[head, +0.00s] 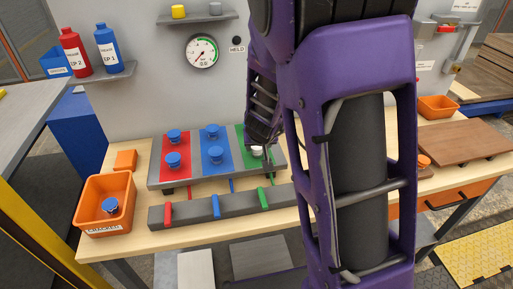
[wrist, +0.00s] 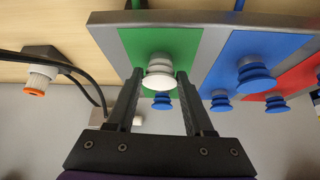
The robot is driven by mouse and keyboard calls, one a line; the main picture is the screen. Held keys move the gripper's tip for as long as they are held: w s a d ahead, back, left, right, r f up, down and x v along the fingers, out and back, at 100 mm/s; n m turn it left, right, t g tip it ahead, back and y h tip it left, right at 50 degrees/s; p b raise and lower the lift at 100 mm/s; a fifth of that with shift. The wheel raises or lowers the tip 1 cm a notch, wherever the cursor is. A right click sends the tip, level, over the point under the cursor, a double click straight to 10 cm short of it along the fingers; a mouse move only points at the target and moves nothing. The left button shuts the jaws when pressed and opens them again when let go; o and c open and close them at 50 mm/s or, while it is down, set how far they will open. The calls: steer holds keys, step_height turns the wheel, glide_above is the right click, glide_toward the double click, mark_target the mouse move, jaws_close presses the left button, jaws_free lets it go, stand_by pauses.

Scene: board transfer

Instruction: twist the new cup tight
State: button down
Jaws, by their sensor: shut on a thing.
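The new cup is the white suction cup (wrist: 159,78), which sits on the green strip (wrist: 191,44) of the grey board (wrist: 103,31). In the head view the white cup (head: 257,151) shows only partly beside my arm. My gripper (wrist: 159,70) has its two dark fingers on either side of the cup and is shut on it. A blue cup (wrist: 162,101) shows on the same green strip behind the white one. The cup's seat on the board is hard to judge.
Blue cups (head: 173,160) stand on the red and blue strips close by. An orange bin (head: 91,212) at the left holds a blue cup. A bar with coloured clips (head: 237,205) lies in front of the board. A gauge (head: 202,52) hangs on the wall.

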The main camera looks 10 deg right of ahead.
steer(key=shift+m+h, duration=0.4)
steer(key=shift+m, duration=0.2)
steer(key=shift+s+a+f, duration=0.1)
steer(key=shift+f, duration=0.05)
steer(key=shift+m, duration=0.3)
steer(key=shift+a+m+g+h, duration=0.15)
steer(key=shift+m+g+h, duration=0.25)
steer(key=shift+m+h, duration=0.6)
steer(key=shift+c, duration=1)
jaws_free()
steer(key=shift+m, duration=0.3)
steer(key=shift+r, duration=0.25)
